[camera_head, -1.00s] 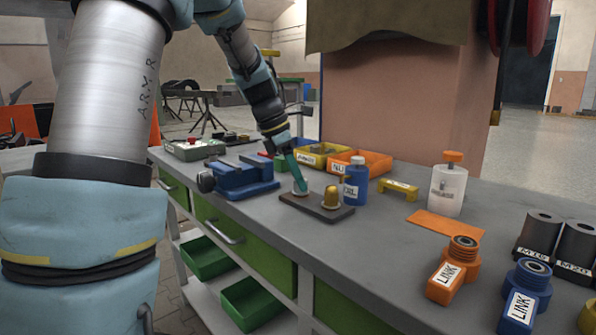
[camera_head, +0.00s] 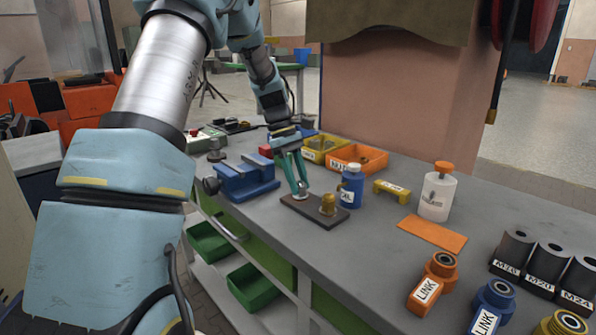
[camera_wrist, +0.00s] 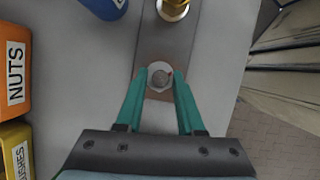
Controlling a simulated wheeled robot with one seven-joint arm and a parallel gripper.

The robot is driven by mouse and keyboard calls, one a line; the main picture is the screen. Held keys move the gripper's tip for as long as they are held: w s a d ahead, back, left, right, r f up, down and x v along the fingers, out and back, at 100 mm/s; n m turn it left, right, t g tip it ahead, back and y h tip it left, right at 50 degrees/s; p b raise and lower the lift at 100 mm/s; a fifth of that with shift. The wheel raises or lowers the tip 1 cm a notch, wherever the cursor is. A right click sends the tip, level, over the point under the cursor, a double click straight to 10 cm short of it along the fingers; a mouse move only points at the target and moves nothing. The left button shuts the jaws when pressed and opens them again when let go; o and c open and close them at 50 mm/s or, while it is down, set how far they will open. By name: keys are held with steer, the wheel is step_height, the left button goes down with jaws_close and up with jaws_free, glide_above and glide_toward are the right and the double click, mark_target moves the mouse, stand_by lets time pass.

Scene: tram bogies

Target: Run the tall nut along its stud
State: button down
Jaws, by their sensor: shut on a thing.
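A dark flat plate (camera_head: 298,208) lies on the bench near its front edge. At its left end a grey nut (camera_wrist: 160,77), which I take for the tall nut, sits on a pale round base, its stud end just showing. My gripper (camera_head: 302,188) points down with its two teal fingers on either side of this nut. In the wrist view the fingertips of my gripper (camera_wrist: 160,74) close on it, and it hides little there. A brass fitting (camera_head: 328,204) stands upright at the plate's right end, apart from the fingers.
A blue vise (camera_head: 247,178) stands left of the plate. A blue bottle (camera_head: 351,188) and a yellow bracket (camera_head: 391,190) stand to the right. An orange bin (camera_head: 357,158) and a yellow bin (camera_head: 322,148) are behind.

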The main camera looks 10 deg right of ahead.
steer(key=m+p, duration=0.1)
steer(key=m, duration=0.1)
steer(key=m+y+p, duration=0.1)
steer(key=m, duration=0.1)
steer(key=m+y+p, duration=0.1)
steer(key=m+p, duration=0.1)
steer(key=shift+w+d+r+m+g, duration=0.1)
steer(key=shift+d+r+m+g, duration=0.2)
steer(key=shift+g, duration=0.1)
steer(key=m+y+p, duration=0.1)
steer(key=m, duration=0.2)
steer(key=m+y, duration=0.1)
steer(key=m, duration=0.2)
steer(key=shift+d+f+t+y+p, duration=0.1)
steer(key=shift+d+t+y+p, duration=0.1)
steer(key=shift+t+y+p, duration=0.2)
steer(key=m+t, duration=0.1)
steer(key=m, duration=0.2)
steer(key=m+y, duration=0.1)
steer(key=m, duration=0.2)
steer(key=shift+d+m+t+y, duration=0.1)
steer(key=shift+m+t+y, duration=0.2)
steer(key=shift+t, duration=0.1)
steer(key=m, duration=0.2)
steer(key=m+t, duration=0.1)
steer(key=shift+s+m+y+p, duration=0.25)
steer(key=shift+m+y+p, duration=0.05)
steer(key=shift+m+t, duration=0.7)
steer(key=shift+m, duration=0.9)
